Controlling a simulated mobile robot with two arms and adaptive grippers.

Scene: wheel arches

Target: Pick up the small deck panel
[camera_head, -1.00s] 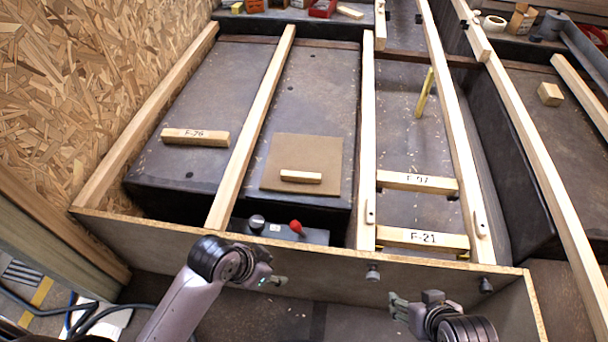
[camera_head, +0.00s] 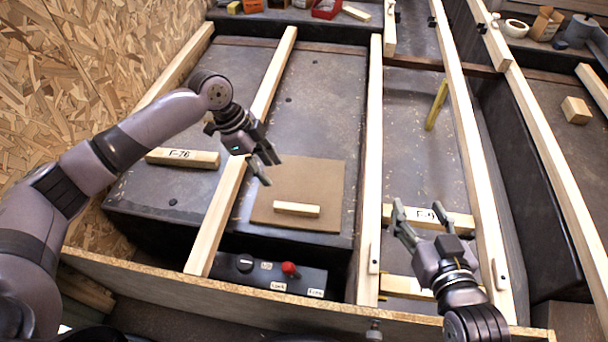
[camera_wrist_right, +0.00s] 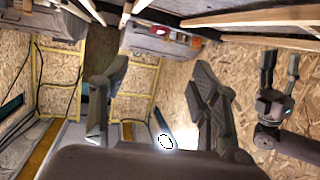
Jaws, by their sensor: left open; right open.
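The small deck panel (camera_head: 325,180) is a brown square board with a pale wooden grip bar (camera_head: 297,209) on it. It lies flat on the dark wheel-arch top between two long battens. My left gripper (camera_head: 268,169) is open and empty above the panel's upper left edge, apart from the bar. My right gripper (camera_head: 419,209) is open and empty to the right of the panel, over the short crosspiece in the narrow bay. In the right wrist view its two fingers (camera_wrist_right: 158,92) are spread wide, with my left gripper (camera_wrist_right: 280,75) to the right.
Long battens (camera_head: 368,170) run on both sides of the panel. A control box (camera_head: 262,276) with a red knob sits below it. A block marked F-76 (camera_head: 182,158) lies left, under my left arm. A yellow stick (camera_head: 436,106) stands at right.

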